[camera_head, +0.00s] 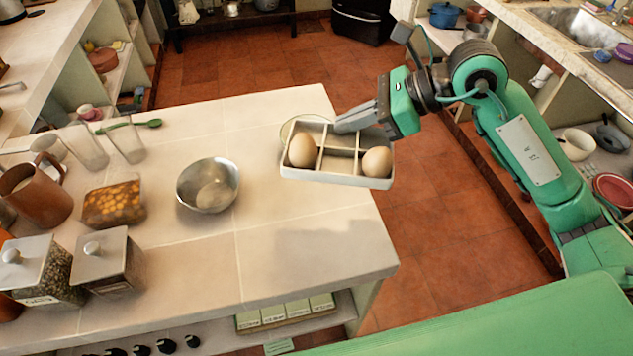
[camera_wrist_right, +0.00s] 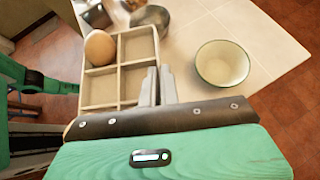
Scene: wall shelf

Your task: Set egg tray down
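The egg tray (camera_head: 335,178) is a pale, divided box, held above the right end of the tiled counter. One egg (camera_head: 303,150) sits in its left part and another egg (camera_head: 376,161) in its right part. In the wrist view the egg tray (camera_wrist_right: 125,90) shows several compartments and one egg (camera_wrist_right: 100,47). My right gripper (camera_head: 350,122) reaches in from the right, its fingers (camera_wrist_right: 157,82) closed together on the tray's far wall. A shadow on the counter below suggests that the tray is off the surface. My left gripper is not in view.
A cream bowl with a green rim (camera_wrist_right: 222,63) stands behind the tray, mostly hidden in the head view. A metal bowl (camera_head: 208,185) stands left of the tray. Jars, glasses and a brown jug (camera_head: 35,192) crowd the counter's left. The counter (camera_head: 300,255) is clear in front.

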